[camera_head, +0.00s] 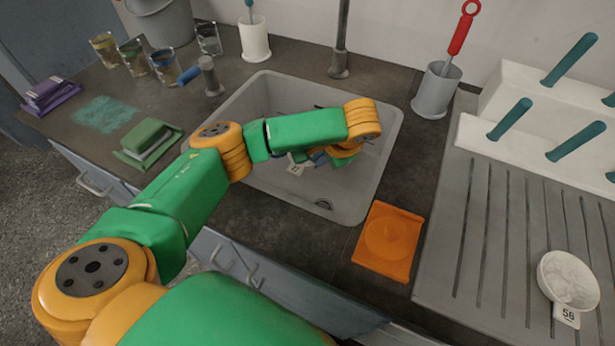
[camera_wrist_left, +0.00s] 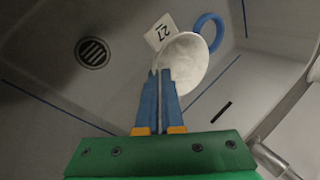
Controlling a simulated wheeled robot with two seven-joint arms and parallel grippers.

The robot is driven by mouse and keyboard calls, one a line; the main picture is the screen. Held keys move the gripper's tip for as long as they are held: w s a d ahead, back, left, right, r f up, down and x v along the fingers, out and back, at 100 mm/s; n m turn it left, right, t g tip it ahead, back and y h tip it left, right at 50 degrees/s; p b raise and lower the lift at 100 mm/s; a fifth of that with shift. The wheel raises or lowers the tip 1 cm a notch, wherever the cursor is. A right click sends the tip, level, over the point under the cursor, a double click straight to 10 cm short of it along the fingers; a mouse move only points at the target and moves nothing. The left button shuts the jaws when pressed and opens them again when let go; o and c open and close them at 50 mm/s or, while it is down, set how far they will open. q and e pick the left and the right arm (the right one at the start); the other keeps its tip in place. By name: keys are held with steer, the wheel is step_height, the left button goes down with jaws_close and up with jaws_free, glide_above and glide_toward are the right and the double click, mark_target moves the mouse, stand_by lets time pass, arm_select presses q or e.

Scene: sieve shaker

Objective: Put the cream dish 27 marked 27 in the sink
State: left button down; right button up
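The cream dish 27 (camera_wrist_left: 185,62) shows at my fingertips in the left wrist view, with its white tag reading 27 (camera_wrist_left: 160,31). In the head view the tag (camera_head: 296,169) shows inside the sink outline, and my arm hides most of the dish. My left gripper (camera_wrist_left: 164,72) has its blue fingers close together, shut on the dish's near edge. The grey sink (camera_head: 345,205) lies around and below the gripper. I cannot tell whether the dish touches the sink floor. My right gripper is in neither view.
The sink drain (camera_wrist_left: 93,53) and a blue ring (camera_wrist_left: 208,33) are near the dish. An orange mat (camera_head: 388,243) lies right of the sink. Another dish tagged 56 (camera_head: 568,280) sits on the ribbed drainboard. A faucet (camera_head: 339,60) rises behind the sink.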

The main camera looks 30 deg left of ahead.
arm_select(q)
step_height(320, 180, down, 6)
steer(key=shift+f+b, duration=0.15)
steer(key=shift+b, duration=0.3)
steer(key=shift+f, duration=0.1)
steer(key=c, duration=1.1)
jaws_free()
steer(key=shift+o, duration=0.2)
steer(key=p+v, duration=0.3)
steer(key=v, duration=0.9)
steer(key=shift+p, duration=0.4)
